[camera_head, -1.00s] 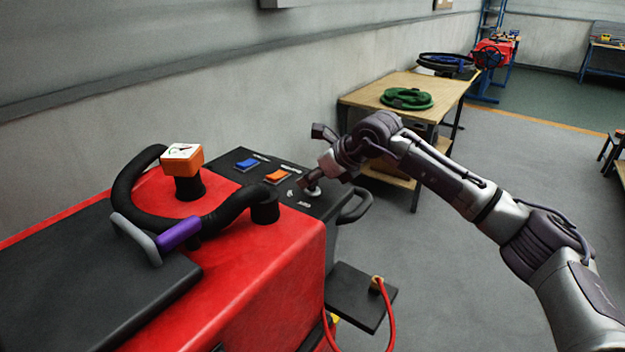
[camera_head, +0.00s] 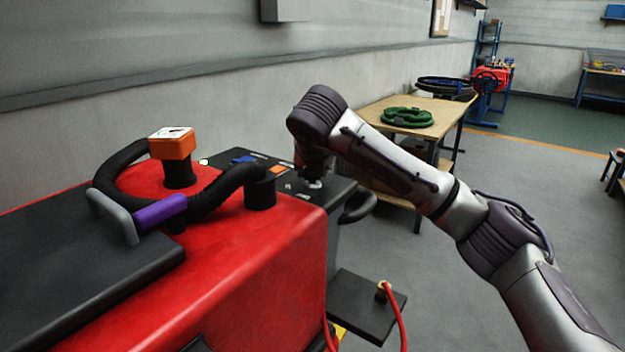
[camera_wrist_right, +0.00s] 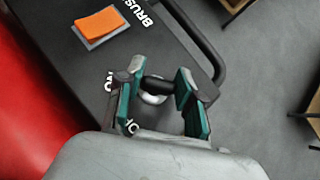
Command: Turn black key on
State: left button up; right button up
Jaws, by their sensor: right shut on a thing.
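The black key (camera_wrist_right: 158,86) sits in a round silver lock (camera_wrist_right: 153,98) on the dark control panel (camera_wrist_right: 65,50). My right gripper (camera_wrist_right: 157,88) is shut on the key, with a green-padded finger on each side of it. An ON label shows left of the lock, and another label is partly hidden by a finger. In the head view my right gripper (camera_head: 313,178) points down at the panel, and its wrist hides most of the key. My left gripper is not in view.
A blue switch (camera_head: 243,159) and an orange switch (camera_head: 278,169) are on the panel. A black side handle (camera_head: 358,207) is right of it. The red machine body (camera_head: 255,240) and black steering bar (camera_head: 225,192) are left. A wooden table (camera_head: 445,120) stands behind.

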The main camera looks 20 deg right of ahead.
jog(key=shift+m+h+b, duration=0.45)
jog(key=shift+m+h, duration=0.15)
jog(key=shift+m, duration=0.2)
jog(key=shift+g, duration=0.3)
jog(key=o, duration=1.2)
jog(key=shift+c, duration=0.2)
jog(key=v, duration=1.2)
